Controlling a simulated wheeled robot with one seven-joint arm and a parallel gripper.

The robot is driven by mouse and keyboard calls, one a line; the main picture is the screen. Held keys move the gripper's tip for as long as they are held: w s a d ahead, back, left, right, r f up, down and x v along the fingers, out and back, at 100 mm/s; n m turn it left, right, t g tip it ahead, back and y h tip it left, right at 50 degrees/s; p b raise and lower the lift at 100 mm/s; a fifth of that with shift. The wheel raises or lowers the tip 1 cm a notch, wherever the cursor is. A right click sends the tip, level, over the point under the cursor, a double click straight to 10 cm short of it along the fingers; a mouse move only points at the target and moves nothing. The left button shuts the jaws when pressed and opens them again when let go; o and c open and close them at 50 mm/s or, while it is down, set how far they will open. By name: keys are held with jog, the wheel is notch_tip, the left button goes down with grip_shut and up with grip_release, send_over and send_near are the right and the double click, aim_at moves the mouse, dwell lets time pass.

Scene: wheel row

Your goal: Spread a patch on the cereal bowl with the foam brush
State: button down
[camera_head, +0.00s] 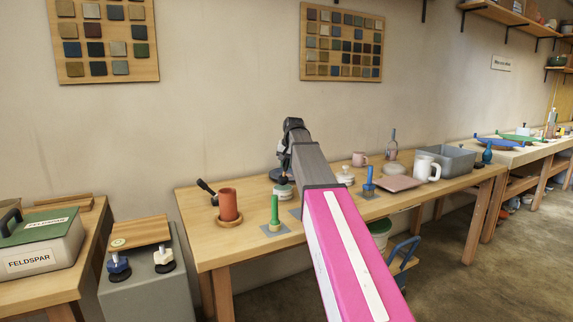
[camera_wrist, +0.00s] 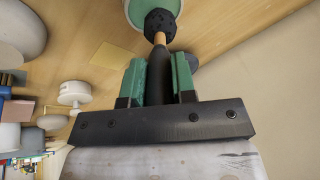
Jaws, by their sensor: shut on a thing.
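In the wrist view my gripper (camera_wrist: 160,68) has its green pads shut on the dark handle of the foam brush (camera_wrist: 159,27). The brush has a wooden neck and a round black foam head pointing away from the gripper. The cereal bowl (camera_wrist: 138,13), pale green with a light rim, is at the top edge of the wrist view and is partly cut off. The foam head overlaps the bowl in the picture; I cannot tell whether they touch. In the head view my arm hides most of the gripper, which is over the workbench's back part.
On the workbench (camera_head: 245,252) stand a terracotta cup (camera_head: 229,204), a green-handled tool (camera_head: 275,208), a blue-handled tool (camera_head: 369,179), a white lidded pot (camera_head: 345,175), a white mug (camera_head: 427,168) and a grey bin (camera_head: 452,159). A wall rises behind the bench.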

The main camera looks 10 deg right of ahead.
jog(key=shift+f, duration=0.65)
dwell(1.4)
jog(key=shift+r, duration=0.1)
jog(key=shift+r, duration=3.45)
